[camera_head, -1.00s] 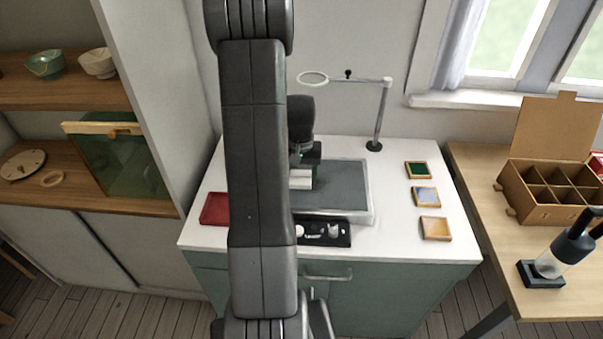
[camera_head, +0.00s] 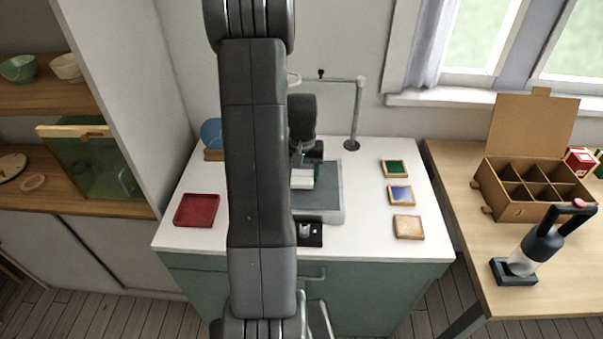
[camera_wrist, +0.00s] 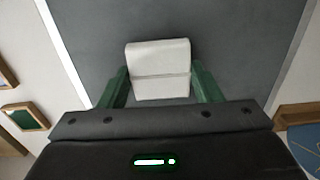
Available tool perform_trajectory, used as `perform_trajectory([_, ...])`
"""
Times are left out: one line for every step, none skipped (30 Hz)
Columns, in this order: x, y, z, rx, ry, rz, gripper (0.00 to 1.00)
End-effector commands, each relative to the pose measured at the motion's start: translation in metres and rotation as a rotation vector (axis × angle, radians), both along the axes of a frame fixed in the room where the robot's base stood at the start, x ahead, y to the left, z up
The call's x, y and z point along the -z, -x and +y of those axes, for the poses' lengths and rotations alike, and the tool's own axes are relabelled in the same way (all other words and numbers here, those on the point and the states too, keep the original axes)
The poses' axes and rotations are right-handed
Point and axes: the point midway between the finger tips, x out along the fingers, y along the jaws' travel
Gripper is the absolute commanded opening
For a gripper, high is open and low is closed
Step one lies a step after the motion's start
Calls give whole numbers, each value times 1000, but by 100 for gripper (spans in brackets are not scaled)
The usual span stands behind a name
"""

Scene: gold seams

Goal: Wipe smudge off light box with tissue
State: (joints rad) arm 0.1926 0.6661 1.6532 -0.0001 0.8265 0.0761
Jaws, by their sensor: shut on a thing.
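The light box (camera_head: 327,213) is a flat panel with a dark grey top and a pale rim, lying on the white cabinet top. My arm hides its left part in the head view. My gripper (camera_wrist: 160,82) is shut on the white folded tissue (camera_wrist: 158,58), with a green finger on each side. The grey top (camera_wrist: 230,40) fills most of the wrist view. I see no smudge on its visible part.
A stand with a ring (camera_head: 354,110) rises behind the light box. Three small framed tiles (camera_head: 400,195) lie to its right, a red tray (camera_head: 196,211) to its left. A black tray (camera_head: 316,237) lies in front. A blue disc (camera_head: 211,132) stands at back left.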

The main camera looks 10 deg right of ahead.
Motion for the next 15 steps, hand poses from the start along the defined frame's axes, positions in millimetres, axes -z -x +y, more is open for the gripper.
perform_trajectory([-19, -1, 0, -1, 2, -8, 37])
perform_trajectory([-20, -1, 1, -1, 1, -5, 37])
perform_trajectory([-23, 0, 1, -2, 1, -5, 37])
perform_trajectory([-25, 0, 1, -2, 1, -5, 37])
perform_trajectory([-28, 0, 1, -2, 1, -4, 37])
perform_trajectory([-32, 0, 2, -2, 1, -4, 37])
perform_trajectory([-35, 1, 2, -2, 1, -4, 37])
perform_trajectory([-37, 1, 2, -2, 1, -4, 37])
perform_trajectory([-41, 1, 2, -3, 1, -4, 37])
perform_trajectory([-43, 1, 2, -3, 1, -4, 37])
perform_trajectory([-46, 1, 2, -3, 1, -4, 37])
perform_trajectory([-50, 1, 3, -3, 1, -4, 37])
perform_trajectory([-53, 2, 3, -3, 1, -5, 37])
perform_trajectory([-55, 2, 3, -4, 1, -5, 37])
perform_trajectory([-59, 2, 3, -4, 1, -5, 37])
